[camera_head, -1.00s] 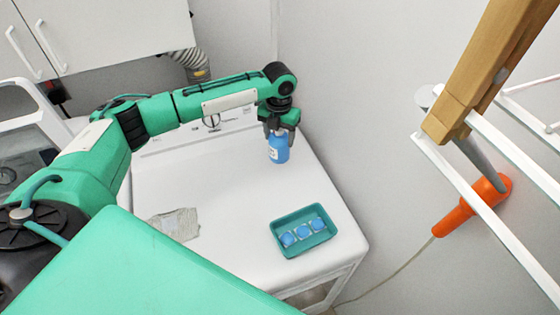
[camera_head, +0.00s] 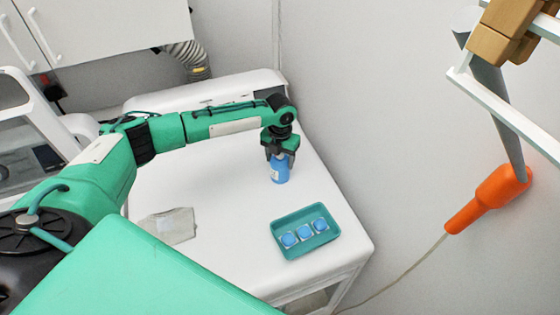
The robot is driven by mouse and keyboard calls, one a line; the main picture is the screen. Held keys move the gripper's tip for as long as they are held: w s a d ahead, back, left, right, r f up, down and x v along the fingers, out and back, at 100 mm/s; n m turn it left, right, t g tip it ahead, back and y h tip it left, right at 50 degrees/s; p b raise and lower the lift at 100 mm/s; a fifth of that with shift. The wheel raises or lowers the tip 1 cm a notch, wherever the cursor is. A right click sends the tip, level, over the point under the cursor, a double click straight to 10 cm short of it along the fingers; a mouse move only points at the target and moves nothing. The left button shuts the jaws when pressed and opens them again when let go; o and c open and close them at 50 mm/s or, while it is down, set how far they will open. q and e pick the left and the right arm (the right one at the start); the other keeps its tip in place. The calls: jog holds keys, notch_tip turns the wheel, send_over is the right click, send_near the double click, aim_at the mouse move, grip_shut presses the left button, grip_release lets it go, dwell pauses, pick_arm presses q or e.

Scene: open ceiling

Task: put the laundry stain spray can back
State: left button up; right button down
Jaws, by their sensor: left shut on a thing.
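The blue spray can (camera_head: 281,172) is upright over the back right part of the white machine top (camera_head: 215,215). My left gripper (camera_head: 280,152) points down and is shut on the upper part of the can, hiding its top. The can's base is at or very near the white surface; I cannot tell whether it touches. My right gripper is not in view.
A teal tray (camera_head: 318,244) with 3 blue-and-white pieces sits in front of the can. A grey cloth (camera_head: 169,225) lies at the left. An orange tool (camera_head: 487,199) and white rack bars (camera_head: 512,118) are at the right.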

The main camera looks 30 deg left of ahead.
pick_arm(q)
jog(key=o, duration=1.2)
jog(key=shift+o, duration=0.4)
notch_tip(320, 180, up, 5)
jog(key=p, duration=0.4)
notch_tip(320, 180, up, 6)
jog(key=shift+f, duration=0.1)
jog(key=shift+r, duration=0.75)
